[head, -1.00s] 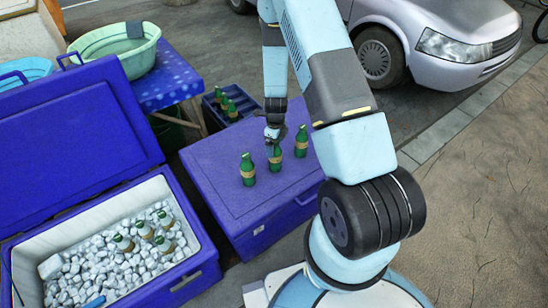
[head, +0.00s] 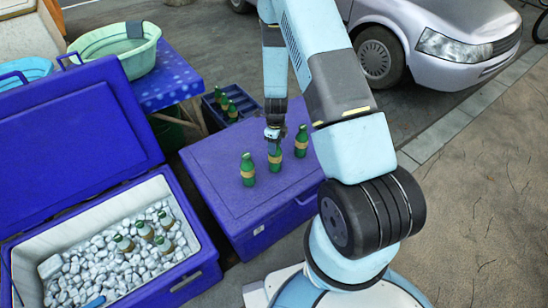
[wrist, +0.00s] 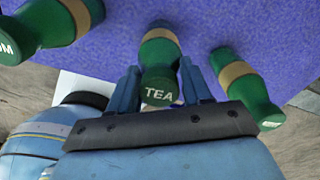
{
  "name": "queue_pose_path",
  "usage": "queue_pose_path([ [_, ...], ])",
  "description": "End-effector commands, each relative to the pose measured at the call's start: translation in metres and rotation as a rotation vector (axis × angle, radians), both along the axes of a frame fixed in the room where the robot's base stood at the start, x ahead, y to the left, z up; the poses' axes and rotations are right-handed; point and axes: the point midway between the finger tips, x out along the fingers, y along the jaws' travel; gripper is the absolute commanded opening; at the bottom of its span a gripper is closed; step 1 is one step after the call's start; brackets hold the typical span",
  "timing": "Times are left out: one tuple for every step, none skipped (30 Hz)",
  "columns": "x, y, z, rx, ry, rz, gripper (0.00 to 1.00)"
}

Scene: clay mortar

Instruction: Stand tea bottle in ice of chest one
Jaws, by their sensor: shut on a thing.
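The tea bottle (head: 275,162) is green with a tan band and stands upright on the closed blue chest lid, the middle one of three bottles. Its cap reads TEA in the wrist view (wrist: 160,62). My gripper (head: 273,142) is over it from above, shut on its upper part, with one blue finger on each side in the wrist view (wrist: 162,88). The open chest (head: 206,262) at left holds white ice (head: 120,262), with several bottles standing in it. Which chest is chest one is not marked in view.
Green bottles stand close on either side, at left (head: 248,170) and right (head: 301,142), on the closed chest (head: 225,205). A crate of bottles (head: 212,112) is behind. The open chest's raised lid (head: 75,150) stands at left. Ice at the front is clear of bottles.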

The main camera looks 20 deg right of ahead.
Motion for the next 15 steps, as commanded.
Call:
queue_pose_path([
  [0.0,0.0,0.0,0.0,0.0,0.0,0.34],
  [0.0,0.0,0.0,0.0,0.0,0.0,0.31],
  [0.0,0.0,0.0,0.0,0.0,0.0,0.27],
  [0.0,0.0,0.0,0.0,0.0,0.0,0.24],
  [0.0,0.0,0.0,0.0,0.0,0.0,0.21],
  [0.0,0.0,0.0,0.0,0.0,0.0,0.18],
  [0.0,0.0,0.0,0.0,0.0,0.0,0.18],
  [0.0,0.0,0.0,0.0,0.0,0.0,0.18],
  [0.0,0.0,0.002,-0.001,-0.001,0.001,0.18],
  [0.0,0.0,0.003,-0.001,-0.001,0.001,0.18],
  [0.0,0.0,0.005,0.0,-0.001,0.001,0.18],
  [0.001,0.0,0.009,-0.001,-0.002,0.002,0.18],
  [0.001,0.0,0.012,-0.001,-0.003,0.002,0.18],
  [0.001,0.0,0.015,-0.001,-0.004,0.002,0.18],
  [0.001,0.0,0.019,-0.001,-0.002,0.002,0.18],
])
